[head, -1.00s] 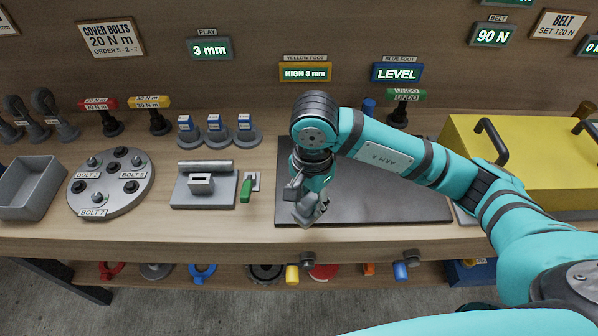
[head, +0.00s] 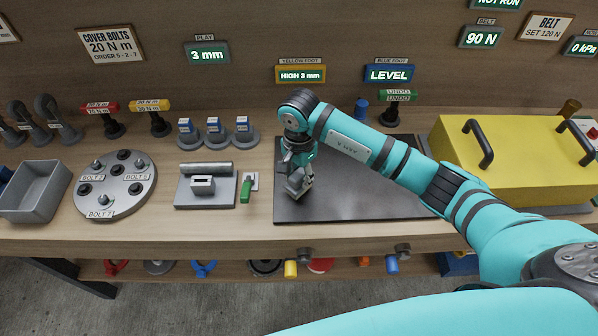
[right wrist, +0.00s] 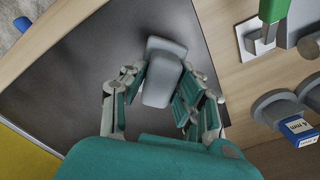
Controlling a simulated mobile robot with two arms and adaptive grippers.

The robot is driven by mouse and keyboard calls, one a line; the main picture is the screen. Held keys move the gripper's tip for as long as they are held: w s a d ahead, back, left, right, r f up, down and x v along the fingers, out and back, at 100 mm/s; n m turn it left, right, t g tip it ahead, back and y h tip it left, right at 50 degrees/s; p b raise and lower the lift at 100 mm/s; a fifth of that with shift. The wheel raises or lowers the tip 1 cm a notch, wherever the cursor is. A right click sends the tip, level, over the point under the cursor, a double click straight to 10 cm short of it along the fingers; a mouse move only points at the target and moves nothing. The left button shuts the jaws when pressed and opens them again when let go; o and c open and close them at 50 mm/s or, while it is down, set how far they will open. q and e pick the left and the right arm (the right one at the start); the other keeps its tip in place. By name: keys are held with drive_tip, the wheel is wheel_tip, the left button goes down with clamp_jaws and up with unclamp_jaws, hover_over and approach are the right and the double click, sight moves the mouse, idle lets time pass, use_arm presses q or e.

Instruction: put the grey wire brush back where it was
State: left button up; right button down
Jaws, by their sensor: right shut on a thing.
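My right gripper (head: 298,184) is over the left part of the dark mat (head: 365,200) on the bench. It is shut on a grey block-like thing, which I take as the grey wire brush (right wrist: 163,75). In the right wrist view the brush sits between the two fingers, above the dark mat. Its bristles are not visible, and I cannot tell whether it touches the mat. In the head view the brush is small and hard to tell from the fingers. My left gripper is not in view.
Left of the mat are a green-handled tool (head: 246,190), a grey plate with a block (head: 205,190) and a round bolt plate (head: 115,202). A yellow cover (head: 525,160) with black handles stands at the right. The mat's middle is clear, below my arm.

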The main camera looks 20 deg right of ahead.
sight(299, 173)
drive_tip(key=shift+f, duration=0.1)
drive_tip(key=c, duration=1)
unclamp_jaws()
drive_tip(key=shift+r, duration=0.2)
drive_tip(key=shift+w+r, duration=0.1)
drive_tip(key=shift+r, duration=0.15)
wheel_tip(299, 173, up, 11)
drive_tip(key=b, duration=0.4)
drive_tip(key=shift+r, duration=0.2)
